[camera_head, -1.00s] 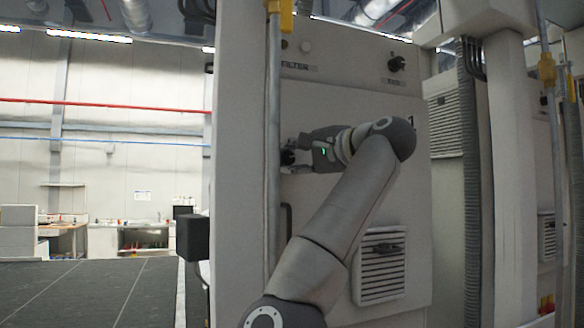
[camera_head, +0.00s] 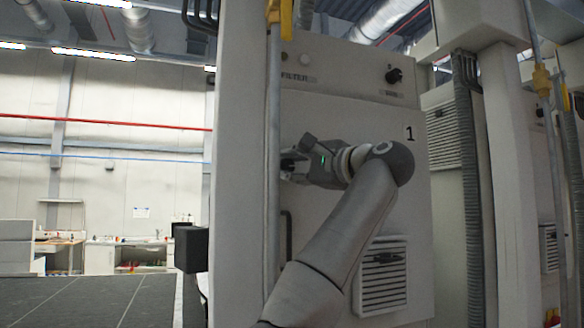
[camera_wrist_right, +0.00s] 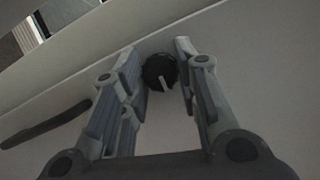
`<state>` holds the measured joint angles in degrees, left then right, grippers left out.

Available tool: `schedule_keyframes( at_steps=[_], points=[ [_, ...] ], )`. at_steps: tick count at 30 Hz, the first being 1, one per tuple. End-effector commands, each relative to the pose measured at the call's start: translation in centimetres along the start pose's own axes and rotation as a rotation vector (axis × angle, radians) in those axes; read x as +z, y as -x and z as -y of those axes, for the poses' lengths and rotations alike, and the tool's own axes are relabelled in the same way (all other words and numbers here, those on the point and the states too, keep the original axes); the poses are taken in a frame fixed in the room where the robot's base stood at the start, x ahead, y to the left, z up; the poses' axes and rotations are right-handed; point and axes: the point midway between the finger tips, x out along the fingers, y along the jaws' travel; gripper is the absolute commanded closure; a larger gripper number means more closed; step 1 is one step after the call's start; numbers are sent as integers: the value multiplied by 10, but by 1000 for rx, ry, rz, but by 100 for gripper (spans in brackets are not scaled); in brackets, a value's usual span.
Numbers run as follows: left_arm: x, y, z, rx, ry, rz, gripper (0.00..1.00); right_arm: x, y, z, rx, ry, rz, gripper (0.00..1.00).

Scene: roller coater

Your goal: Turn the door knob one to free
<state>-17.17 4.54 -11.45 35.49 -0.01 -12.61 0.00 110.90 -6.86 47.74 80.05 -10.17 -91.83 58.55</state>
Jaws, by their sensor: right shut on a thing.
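The door knob is a round black knob (camera_wrist_right: 159,72) with a pale pointer line, set on the light grey cabinet door marked 1 (camera_head: 345,125). In the right wrist view it sits between my two fingertips, its pointer tilted a little off the picture's vertical. My right gripper (camera_head: 291,166) is shut on this knob at the left edge of the door; in the head view the fingers mostly hide it. The right wrist view shows the fingers (camera_wrist_right: 162,80) on both sides of the knob. My left gripper is not in view.
A dark handle (camera_head: 287,235) lies below my gripper, and a vent (camera_head: 382,275) is lower right. A vertical pipe (camera_head: 273,150) runs close beside the gripper.

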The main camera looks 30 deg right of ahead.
Motion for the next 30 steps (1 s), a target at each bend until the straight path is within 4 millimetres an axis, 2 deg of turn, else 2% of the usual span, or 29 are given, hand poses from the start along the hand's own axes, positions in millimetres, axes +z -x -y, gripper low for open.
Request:
schedule_keyframes(
  at_steps=[4,5,10,22,26,30],
  points=[
    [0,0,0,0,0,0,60,-1,0,-1,2,-2,-1,94],
    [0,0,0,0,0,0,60,-1,0,-1,2,-2,-1,69],
    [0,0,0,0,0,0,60,0,0,-1,2,-1,-1,49],
    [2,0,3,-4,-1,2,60,-1,6,0,-1,0,-1,49],
    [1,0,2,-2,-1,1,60,-1,23,1,-2,0,-2,49],
    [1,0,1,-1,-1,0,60,-1,53,1,-4,-1,-3,49]
  ],
)
